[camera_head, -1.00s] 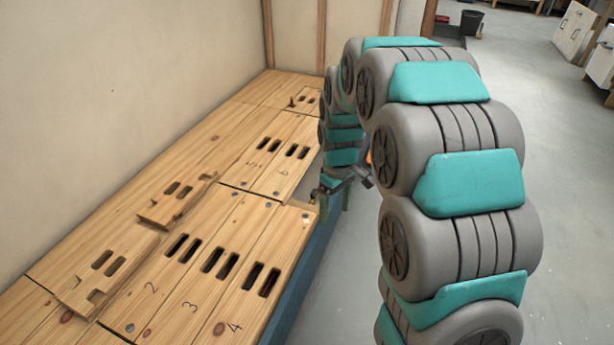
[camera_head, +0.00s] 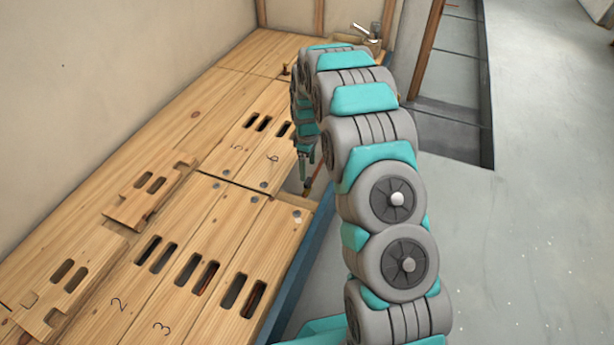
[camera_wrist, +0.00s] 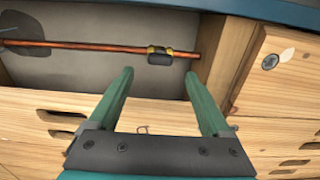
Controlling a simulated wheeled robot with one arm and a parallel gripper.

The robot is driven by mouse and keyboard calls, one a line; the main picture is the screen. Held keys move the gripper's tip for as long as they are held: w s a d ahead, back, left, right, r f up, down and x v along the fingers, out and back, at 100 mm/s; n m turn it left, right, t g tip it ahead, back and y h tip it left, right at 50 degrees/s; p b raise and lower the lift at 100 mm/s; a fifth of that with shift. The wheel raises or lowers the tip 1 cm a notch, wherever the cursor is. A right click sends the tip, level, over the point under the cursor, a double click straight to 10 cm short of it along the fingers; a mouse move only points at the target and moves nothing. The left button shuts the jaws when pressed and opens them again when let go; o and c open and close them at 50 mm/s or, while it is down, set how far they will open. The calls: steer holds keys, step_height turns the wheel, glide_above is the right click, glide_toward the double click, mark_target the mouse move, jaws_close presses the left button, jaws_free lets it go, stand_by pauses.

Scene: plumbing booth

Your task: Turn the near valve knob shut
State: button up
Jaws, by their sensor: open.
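In the wrist view, a dark grey block with brass-yellow ends (camera_wrist: 160,56) sits on a horizontal copper pipe (camera_wrist: 90,47) inside an open gap in the wooden boards. It looks like the valve and its knob, but I cannot tell how far it is turned. My gripper (camera_wrist: 158,73) has its two green fingers spread wide and empty. The block lies just beyond the fingertips, between them in the picture; I see no contact. In the head view, my gripper (camera_head: 306,178) hangs by the gap at the deck's right edge, and my arm partly covers that area.
Numbered boards with paired slots (camera_head: 190,265) form a wooden deck. Raised wooden pieces (camera_head: 150,190) lie along its left side. A blue edge (camera_head: 310,255) bounds the deck. A chrome tap-like fitting (camera_head: 366,36) stands at the far end. The grey floor (camera_head: 520,250) at right is open.

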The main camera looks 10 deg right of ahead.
mark_target(308, 180)
step_height(308, 180, down, 6)
steer(key=shift+f, duration=0.25)
steer(key=shift+c, duration=0.3)
jaws_close()
stand_by(0.3)
